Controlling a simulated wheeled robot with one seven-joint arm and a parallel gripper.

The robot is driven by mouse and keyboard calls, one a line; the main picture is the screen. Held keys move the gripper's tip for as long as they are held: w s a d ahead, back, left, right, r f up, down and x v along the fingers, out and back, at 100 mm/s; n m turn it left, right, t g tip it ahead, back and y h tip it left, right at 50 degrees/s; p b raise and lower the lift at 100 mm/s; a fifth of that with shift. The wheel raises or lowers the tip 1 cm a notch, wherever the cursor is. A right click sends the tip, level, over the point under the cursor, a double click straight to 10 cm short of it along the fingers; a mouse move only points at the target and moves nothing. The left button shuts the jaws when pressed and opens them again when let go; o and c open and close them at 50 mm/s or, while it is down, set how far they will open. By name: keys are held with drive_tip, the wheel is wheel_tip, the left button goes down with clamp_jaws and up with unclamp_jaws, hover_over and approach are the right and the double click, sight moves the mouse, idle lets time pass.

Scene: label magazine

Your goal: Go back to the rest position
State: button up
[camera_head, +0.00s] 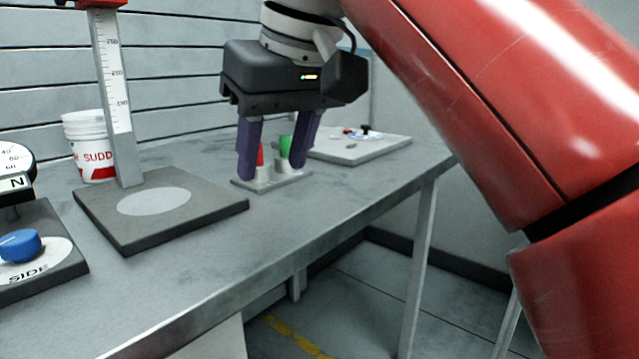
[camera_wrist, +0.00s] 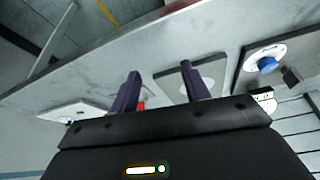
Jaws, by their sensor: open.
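My gripper (camera_head: 272,172) has two purple fingers spread apart with nothing between them. In the head view it hangs above the grey workbench (camera_head: 285,225), in front of or over a small grey plate (camera_head: 268,184) that bears a red cone-like piece (camera_head: 260,156) and a green piece (camera_head: 285,146). Its fingers partly hide these pieces. The wrist view also shows my gripper (camera_wrist: 161,83) open, with a bit of the red piece (camera_wrist: 141,105) beside one finger.
A dark plate with an upright scale (camera_head: 117,90) stands left of my gripper. A white bucket (camera_head: 88,146) stands behind it. A blue knob (camera_head: 20,245) is at the far left. A light board (camera_head: 365,149) with small parts lies at the right. The bench front is clear.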

drive_tip(key=w+d+f+m+t+h, duration=0.1)
drive_tip(key=d+f+m, duration=0.3)
drive_tip(key=d+f, duration=0.8)
drive_tip(key=s+d+f+m+h, duration=0.1)
drive_tip(key=s+d+f+m, duration=0.1)
drive_tip(key=f, duration=0.9)
drive_tip(key=s+d+f+m+t, duration=0.1)
drive_tip(key=s+d+f, duration=0.4)
drive_tip(key=f, duration=0.6)
drive_tip(key=shift+s+d+m+h, duration=0.15)
drive_tip(key=shift+d+m+h, duration=0.25)
drive_tip(key=shift+d, duration=0.05)
